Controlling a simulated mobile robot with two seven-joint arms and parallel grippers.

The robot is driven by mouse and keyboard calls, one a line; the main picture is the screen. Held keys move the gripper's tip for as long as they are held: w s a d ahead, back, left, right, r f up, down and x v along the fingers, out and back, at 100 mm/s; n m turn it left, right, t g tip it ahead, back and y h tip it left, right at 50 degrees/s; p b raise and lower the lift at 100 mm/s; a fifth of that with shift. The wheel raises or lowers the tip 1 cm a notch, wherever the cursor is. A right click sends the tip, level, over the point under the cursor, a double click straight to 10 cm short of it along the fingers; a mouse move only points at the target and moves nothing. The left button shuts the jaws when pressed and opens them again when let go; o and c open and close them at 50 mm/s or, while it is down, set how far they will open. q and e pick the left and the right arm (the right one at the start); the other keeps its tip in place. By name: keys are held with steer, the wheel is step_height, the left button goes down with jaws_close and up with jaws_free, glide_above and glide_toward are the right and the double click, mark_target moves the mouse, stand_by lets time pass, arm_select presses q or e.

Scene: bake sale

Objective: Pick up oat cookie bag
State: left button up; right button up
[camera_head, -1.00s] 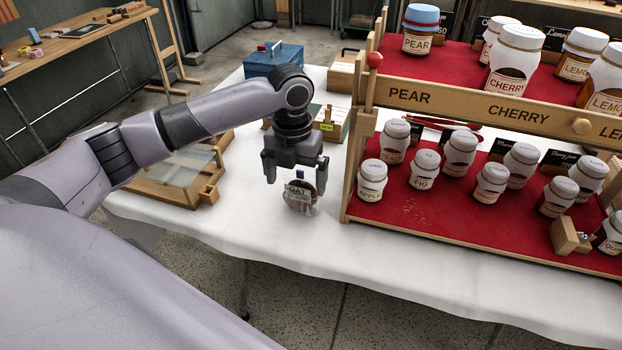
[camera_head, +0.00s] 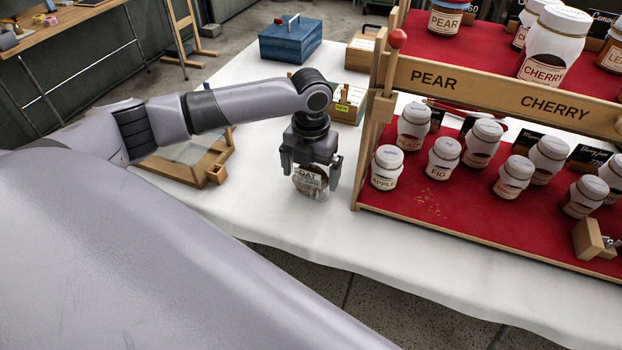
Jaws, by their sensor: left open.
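The oat cookie bag (camera_head: 311,184) is a small clear bag with brown contents and a label reading OAT. It stands on the white tablecloth, left of the jar shelf. My left gripper (camera_head: 310,172) points straight down over the bag, with one finger on each side of its upper part. The fingers are open. The gripper body hides the top of the bag, and I cannot tell whether the fingers touch it. My right gripper is not in view.
The wooden shelf (camera_head: 366,150) with several jars, among them an apple jar (camera_head: 387,168), stands close on the right. A wooden display case (camera_head: 217,172) is on the left. A blue box (camera_head: 290,40) is at the back. The white tablecloth (camera_head: 300,232) is clear in front.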

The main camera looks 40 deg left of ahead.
arm_select(q)
steer(key=c, duration=0.7)
steer(key=shift+r, duration=0.1)
